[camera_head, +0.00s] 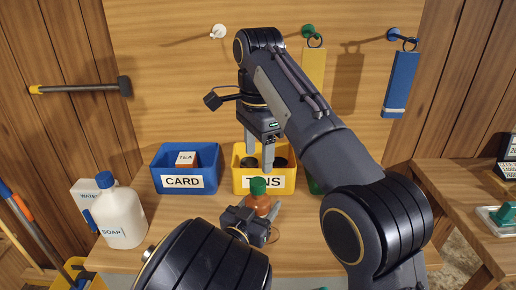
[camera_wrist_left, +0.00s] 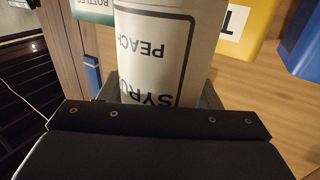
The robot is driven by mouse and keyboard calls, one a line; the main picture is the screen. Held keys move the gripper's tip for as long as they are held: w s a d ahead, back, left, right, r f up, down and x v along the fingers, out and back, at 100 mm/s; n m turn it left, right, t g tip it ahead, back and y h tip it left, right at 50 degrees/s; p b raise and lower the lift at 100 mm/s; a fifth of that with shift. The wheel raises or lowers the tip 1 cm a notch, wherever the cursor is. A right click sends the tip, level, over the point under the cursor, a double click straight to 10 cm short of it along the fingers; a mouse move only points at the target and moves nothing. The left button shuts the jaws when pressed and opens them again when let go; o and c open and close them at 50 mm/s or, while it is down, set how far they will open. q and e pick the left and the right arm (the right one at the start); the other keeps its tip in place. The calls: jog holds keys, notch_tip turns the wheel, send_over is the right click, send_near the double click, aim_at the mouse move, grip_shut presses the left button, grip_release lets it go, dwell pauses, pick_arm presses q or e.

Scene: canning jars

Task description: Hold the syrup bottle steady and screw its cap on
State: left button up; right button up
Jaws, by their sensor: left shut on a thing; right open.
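The syrup bottle (camera_head: 258,204) stands upright on the table in front of the yellow bin, reddish-brown with a green cap (camera_head: 258,186) on its top. I cannot tell how tightly the cap sits. My left gripper (camera_head: 250,222) is shut on the bottle's body, low down. In the left wrist view, the bottle's pale label (camera_wrist_left: 158,45) reads upside down between the fingers. My right gripper (camera_head: 260,163) points down from above, open and empty, with its fingertips just above the cap. My left arm hides part of the bottle's lower end.
Behind are a blue CARD bin (camera_head: 160,182) holding a tea box (camera_head: 186,159) and a yellow TINS bin (camera_head: 286,184) holding tins. A green bin (camera_head: 314,186) is mostly hidden by my right arm. A white soap jug (camera_head: 120,216) stands left. Bare table lies left of the bottle.

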jog(key=shift+r, duration=0.45)
pick_arm(q)
jog(key=o, duration=1.1)
jog(key=shift+o, duration=0.2)
